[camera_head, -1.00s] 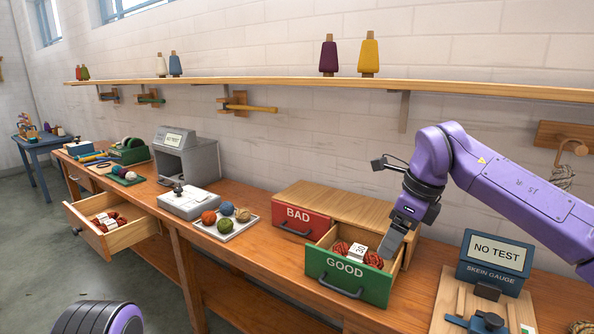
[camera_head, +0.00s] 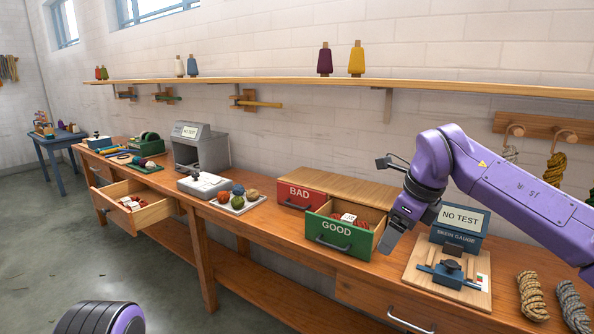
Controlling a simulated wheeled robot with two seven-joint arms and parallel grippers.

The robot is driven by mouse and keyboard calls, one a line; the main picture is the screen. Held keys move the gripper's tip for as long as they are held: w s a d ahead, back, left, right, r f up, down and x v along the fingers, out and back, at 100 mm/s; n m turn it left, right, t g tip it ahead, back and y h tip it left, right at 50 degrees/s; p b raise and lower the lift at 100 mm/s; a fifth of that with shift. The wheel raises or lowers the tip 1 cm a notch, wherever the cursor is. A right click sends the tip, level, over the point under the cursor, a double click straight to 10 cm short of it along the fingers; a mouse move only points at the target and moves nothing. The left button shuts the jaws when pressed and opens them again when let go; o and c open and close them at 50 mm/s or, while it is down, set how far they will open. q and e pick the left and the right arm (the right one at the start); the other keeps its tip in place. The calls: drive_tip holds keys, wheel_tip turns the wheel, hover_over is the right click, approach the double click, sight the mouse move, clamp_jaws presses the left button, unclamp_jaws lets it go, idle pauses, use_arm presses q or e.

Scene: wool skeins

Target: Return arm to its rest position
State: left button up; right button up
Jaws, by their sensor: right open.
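My right arm comes in from the right, and its gripper (camera_head: 391,238) hangs above the bench just right of the green GOOD drawer (camera_head: 338,236). The gripper is open and holds nothing that I can see. The GOOD drawer is pulled out and holds red skeins (camera_head: 362,224) with a white label block (camera_head: 348,217). The red BAD drawer (camera_head: 301,197) beside it is shut. At the lower left only a dark and purple rounded part of my own body shows. My left gripper is not in view.
Right of the gripper stands the skein gauge (camera_head: 459,227), reading NO TEST, with its wooden board (camera_head: 420,268). Two rope skeins (camera_head: 531,296) lie at the far right. A tray of wool balls (camera_head: 239,207) and an open bench drawer (camera_head: 146,212) are to the left.

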wheel_tip(320, 180, down, 16)
drive_tip(key=w+a+n+t+h, duration=0.2)
drive_tip(key=w+a+t+h, duration=0.15)
drive_tip(key=h, duration=0.25)
drive_tip(key=s+a+f+n+t, duration=0.1)
drive_tip(key=s+f+n, duration=0.35)
drive_tip(key=f, duration=0.35)
drive_tip(key=s+a+f+n+t, duration=0.1)
drive_tip(key=s+f+n, duration=0.3)
drive_tip(key=f, duration=0.5)
drive_tip(key=s+d+f+n+g+y, duration=0.1)
drive_tip(key=s+d+f+n, duration=0.2)
drive_tip(key=s+f, duration=0.45)
drive_tip(key=s+d+f+n+g+y, duration=0.1)
drive_tip(key=s+d+f+n+g, duration=0.2)
drive_tip(key=s, duration=0.8)
drive_tip(key=s+d+f+n+g+h, duration=0.1)
drive_tip(key=s+d+f+n, duration=0.1)
drive_tip(key=s+d, duration=0.7)
drive_tip(key=s+f+p, duration=0.1)
drive_tip(key=s, duration=0.2)
drive_tip(key=shift+s+d+n+h, duration=0.25)
drive_tip(key=shift+d+n+h, duration=0.05)
drive_tip(key=shift+d+n, duration=0.05)
drive_tip(key=shift+f, duration=0.1)
